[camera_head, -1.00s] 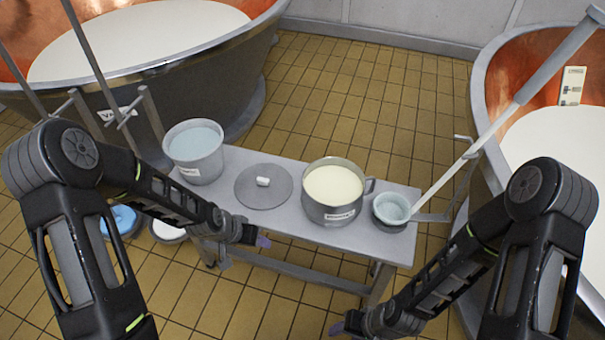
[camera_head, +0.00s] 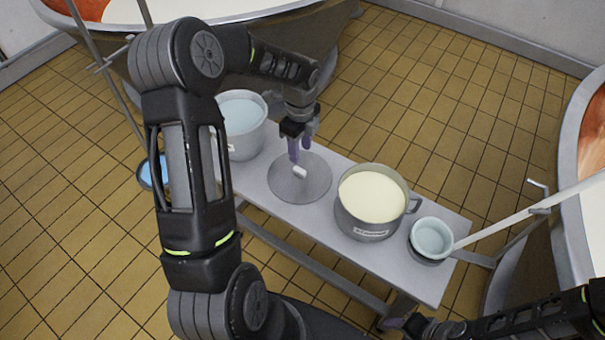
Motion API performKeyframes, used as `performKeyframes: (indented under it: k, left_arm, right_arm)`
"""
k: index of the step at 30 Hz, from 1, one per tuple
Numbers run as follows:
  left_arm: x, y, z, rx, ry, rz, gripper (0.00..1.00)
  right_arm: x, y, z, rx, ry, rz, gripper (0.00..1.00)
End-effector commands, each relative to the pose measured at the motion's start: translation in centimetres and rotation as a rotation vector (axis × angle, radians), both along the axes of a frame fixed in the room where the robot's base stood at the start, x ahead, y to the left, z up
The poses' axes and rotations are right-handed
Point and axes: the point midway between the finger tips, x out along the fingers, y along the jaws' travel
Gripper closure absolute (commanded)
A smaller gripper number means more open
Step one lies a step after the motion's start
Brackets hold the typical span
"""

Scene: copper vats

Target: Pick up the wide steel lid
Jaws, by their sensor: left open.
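The wide steel lid (camera_head: 306,190) lies flat on the grey bench, a round grey disc with a small white knob (camera_head: 300,172) at its middle. My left gripper (camera_head: 301,148) points down just above the knob, with its purple fingers apart and nothing seen between them. The near finger tip appears close to the knob; I cannot tell whether it touches. My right gripper (camera_head: 394,323) is low at the bottom edge, in front of the bench, and its jaws are too small and partly hidden to read.
On the bench (camera_head: 262,193), a pot of pale blue liquid (camera_head: 240,130) stands left of the lid. A pot of cream liquid (camera_head: 372,205) and a small bowl (camera_head: 431,240) stand to the right. Large copper vats flank the bench; tiled floor lies behind.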

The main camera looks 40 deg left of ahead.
Motion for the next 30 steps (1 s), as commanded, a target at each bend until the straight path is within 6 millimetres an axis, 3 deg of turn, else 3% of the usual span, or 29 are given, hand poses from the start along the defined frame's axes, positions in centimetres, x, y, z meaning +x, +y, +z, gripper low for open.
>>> performKeyframes:
  k: [5,12,23,30]
  left_arm:
    - [0.0,0.0,-0.4,-0.001,0.0,0.001,0.58]
    - [0.0,-0.1,-2.6,-0.002,-0.001,0.004,0.58]
    - [-0.1,-0.1,-3.0,-0.001,0.0,0.004,0.58]
    - [-0.6,-0.2,-6.3,-0.003,0.003,0.003,0.58]
  right_arm:
    - [0.0,0.0,-0.1,0.0,0.0,0.0,0.5]
    - [0.0,0.0,-0.2,0.0,0.0,0.0,0.5]
    - [0.0,0.0,-0.2,0.0,0.0,0.0,0.5]
    - [0.0,0.0,-0.4,0.0,0.0,0.0,0.5]
